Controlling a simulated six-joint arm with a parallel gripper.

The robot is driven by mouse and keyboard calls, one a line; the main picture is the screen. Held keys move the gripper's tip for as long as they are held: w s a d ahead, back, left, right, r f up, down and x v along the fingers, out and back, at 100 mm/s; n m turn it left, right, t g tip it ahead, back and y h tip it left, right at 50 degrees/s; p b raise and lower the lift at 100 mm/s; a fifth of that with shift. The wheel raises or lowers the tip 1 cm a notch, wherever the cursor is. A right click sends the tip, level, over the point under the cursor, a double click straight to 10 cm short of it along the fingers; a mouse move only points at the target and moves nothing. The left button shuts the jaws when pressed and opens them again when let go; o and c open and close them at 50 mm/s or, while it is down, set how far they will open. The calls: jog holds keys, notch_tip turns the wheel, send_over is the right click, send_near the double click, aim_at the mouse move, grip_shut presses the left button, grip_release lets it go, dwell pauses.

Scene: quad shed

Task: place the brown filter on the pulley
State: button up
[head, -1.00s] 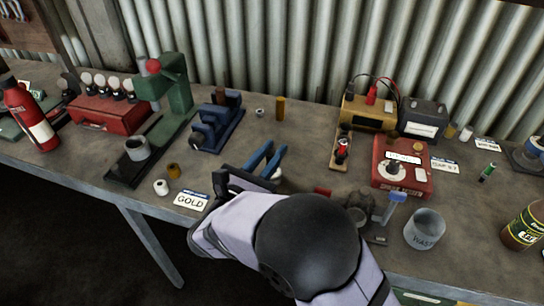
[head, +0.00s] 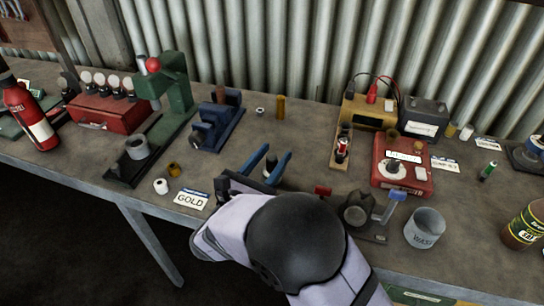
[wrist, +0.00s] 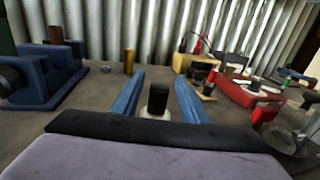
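My gripper (head: 268,162) is open, its two blue fingers apart over the front middle of the bench. In the wrist view a dark upright cylinder with a pale base (wrist: 158,102) stands between the fingers, with a gap on each side. A brown cylinder (head: 220,96), possibly the filter, stands upright at the blue vise; it also shows in the wrist view (wrist: 55,33). I cannot tell for certain which thing is the pulley; a dark round piece (head: 355,212) sits right of my gripper.
An ochre cylinder (head: 280,107) stands behind my gripper. The blue vise (head: 213,125) and green press (head: 176,85) are left. The red box with a dial (head: 415,182), yellow box (head: 370,110) and grey WASTE cup (head: 425,228) are right. Bare bench lies behind the fingers.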

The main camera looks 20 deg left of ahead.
jog(key=shift+r, duration=0.15)
jog(key=s, duration=0.4)
jog(key=s+a+b, duration=0.1)
jog(key=s, duration=0.3)
jog(key=s+a+b, duration=0.1)
jog(key=s, duration=0.2)
jog(key=shift+s+a, duration=0.15)
jog(key=shift+s, duration=0.25)
jog(key=w+d+r+m+g+h+p, duration=0.2)
jog(key=d+r+m+g+h+p, duration=0.15)
jog(key=d+m+p, duration=0.45)
jog(key=w+d+r+m+g+h+p, duration=0.2)
jog(key=d+r+m+g+p, duration=0.25)
jog(key=d, duration=0.65)
jog(key=s+d+r+m+g+y+p, duration=0.2)
jog(key=s+d+m+g+y+p, duration=0.25)
jog(key=d+m+p, duration=0.5)
jog(key=s+d+r+m+g+y+p, duration=0.2)
jog(key=s+d+m+g+y+p, duration=0.3)
jog(key=m, duration=0.7)
jog(key=shift+h, duration=0.3)
jog(key=f+b, duration=0.2)
jog(key=s+f+b, duration=0.1)
jog(key=f+b, duration=0.1)
jog(key=f, duration=0.1)
jog(key=shift+s+a, duration=0.1)
